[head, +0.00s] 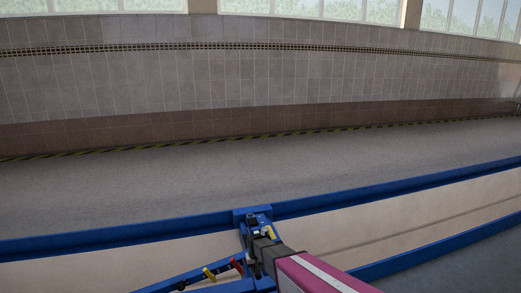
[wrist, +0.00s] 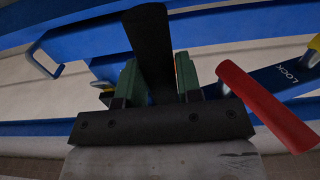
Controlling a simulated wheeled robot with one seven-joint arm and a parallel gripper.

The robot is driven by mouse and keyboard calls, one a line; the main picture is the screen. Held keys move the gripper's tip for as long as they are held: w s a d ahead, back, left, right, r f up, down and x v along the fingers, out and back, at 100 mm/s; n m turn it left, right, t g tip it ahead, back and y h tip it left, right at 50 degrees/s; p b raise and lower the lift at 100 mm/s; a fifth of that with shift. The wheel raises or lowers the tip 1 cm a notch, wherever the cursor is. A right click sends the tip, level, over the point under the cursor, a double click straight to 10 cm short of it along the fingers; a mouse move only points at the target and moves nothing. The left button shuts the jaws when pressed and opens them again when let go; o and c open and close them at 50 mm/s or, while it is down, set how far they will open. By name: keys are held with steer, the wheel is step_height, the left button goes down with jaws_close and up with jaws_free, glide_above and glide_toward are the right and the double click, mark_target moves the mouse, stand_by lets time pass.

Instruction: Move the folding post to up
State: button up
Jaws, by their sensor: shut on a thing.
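A dark round bar (wrist: 150,35), which looks like the folding post or its grip, runs between the green finger pads of my gripper (wrist: 159,80) in the wrist view. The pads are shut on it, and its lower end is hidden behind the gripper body. In the head view my gripper (head: 262,242) is at the blue jack frame (head: 240,250) at the bottom centre, and my arm covers part of it. I cannot tell the post's exact tilt.
Blue rails (head: 120,235) run along the pit; the floor beyond (head: 200,175) is clear.

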steer(key=shift+s+a+r, duration=0.1)
steer(key=shift+a+r, duration=0.25)
steer(key=shift+r, duration=0.65)
steer(key=shift+s+a+r, duration=0.1)
steer(key=shift+a+r, duration=0.2)
steer(key=shift+r, duration=0.65)
steer(key=shift+s+a+r, duration=0.1)
steer(key=shift+a+r, duration=0.25)
steer(key=shift+r, duration=0.65)
steer(key=shift+o, duration=0.2)
steer(key=s+a+r, duration=0.1)
steer(key=a+r, duration=0.3)
steer(key=r, duration=0.6)
steer(key=shift+r, duration=0.25)
steer(key=shift+s+a, duration=0.1)
steer(key=shift+r, duration=0.1)
steer(key=shift+o, duration=0.7)
steer(key=s+a+r, duration=0.1)
steer(key=a+r, duration=0.3)
steer(key=r, duration=0.4)
steer(key=shift+s+a, duration=0.15)
steer(key=shift+a, duration=0.2)
steer(key=shift+s+a+r, duration=0.15)
steer(key=shift+a+r, duration=0.3)
steer(key=shift+r, duration=0.4)
steer(key=shift+c, duration=0.2)
